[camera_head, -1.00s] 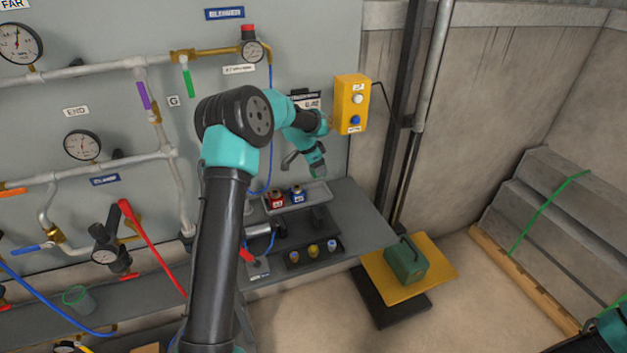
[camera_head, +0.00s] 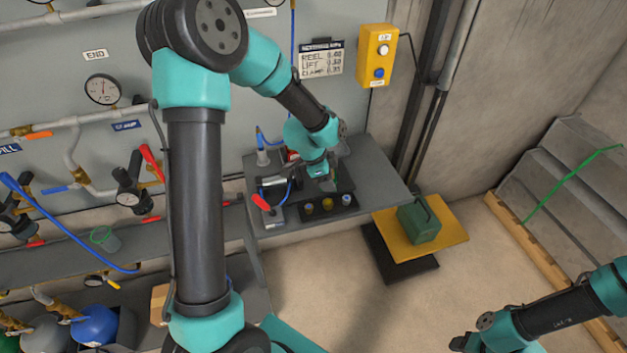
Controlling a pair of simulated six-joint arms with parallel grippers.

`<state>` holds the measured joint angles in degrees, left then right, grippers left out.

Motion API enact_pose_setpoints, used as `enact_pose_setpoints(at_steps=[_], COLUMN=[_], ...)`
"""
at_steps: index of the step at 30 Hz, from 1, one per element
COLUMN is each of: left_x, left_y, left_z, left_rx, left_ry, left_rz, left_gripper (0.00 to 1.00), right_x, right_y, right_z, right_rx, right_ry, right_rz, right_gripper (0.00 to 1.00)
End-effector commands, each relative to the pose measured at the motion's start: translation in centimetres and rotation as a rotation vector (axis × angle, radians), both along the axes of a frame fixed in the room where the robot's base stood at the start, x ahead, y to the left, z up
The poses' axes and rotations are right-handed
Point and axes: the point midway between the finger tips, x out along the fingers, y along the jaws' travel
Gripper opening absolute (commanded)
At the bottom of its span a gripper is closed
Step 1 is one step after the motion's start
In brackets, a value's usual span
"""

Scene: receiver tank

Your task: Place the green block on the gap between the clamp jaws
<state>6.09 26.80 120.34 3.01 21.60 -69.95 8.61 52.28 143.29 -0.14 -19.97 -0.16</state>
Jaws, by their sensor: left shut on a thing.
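A green block-like case (camera_head: 418,222) with a handle sits on the yellow platform (camera_head: 450,243), apart from both grippers. My left gripper (camera_head: 326,182) points down over the grey bench at mid picture. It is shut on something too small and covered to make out. A clamp-like device with a red handle (camera_head: 261,202) stands on the bench just left of it; its jaws and their gap cannot be made out. My right arm comes in at the lower right; its gripper cannot be made out clearly.
A dark tray (camera_head: 340,210) with several small round pieces lies on the bench front. A yellow button box (camera_head: 376,55) hangs on the wall. Pipes, gauges and red-handled valves fill the left.

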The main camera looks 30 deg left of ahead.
Motion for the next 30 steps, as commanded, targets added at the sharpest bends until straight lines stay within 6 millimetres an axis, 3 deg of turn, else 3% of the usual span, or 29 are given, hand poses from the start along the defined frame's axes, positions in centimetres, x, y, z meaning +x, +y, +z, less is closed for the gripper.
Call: enact_pose_setpoints(at_steps=[1, 6, 11, 23, 30], left_x=[-1.7, -6.0, -7.9, -7.9, -5.3], left_y=[-0.7, -2.3, -2.9, -2.8, -1.2], left_z=[0.0, -0.4, -0.5, -0.6, -0.9], left_rx=[0.001, 0.004, 0.007, 0.007, 0.007], left_ry=[0.001, 0.002, 0.000, 0.000, -0.001], left_rz=[-0.022, -0.079, -0.103, -0.105, -0.102], left_gripper=[0.21, 0.21, 0.21, 0.21, 0.21], right_x=[0.0, 0.0, 0.0, 0.0, 0.0], right_y=[0.0, 0.0, 0.0, 0.0, 0.0], right_z=[0.0, 0.0, 0.0, 0.0, 0.0], right_rx=[0.000, 0.000, 0.000, 0.000, 0.000], right_ry=[0.000, 0.000, 0.000, 0.000, 0.000], right_rz=[0.000, 0.000, 0.000, 0.000, 0.000], right_gripper=[0.49, 0.49, 0.49, 0.49, 0.49])
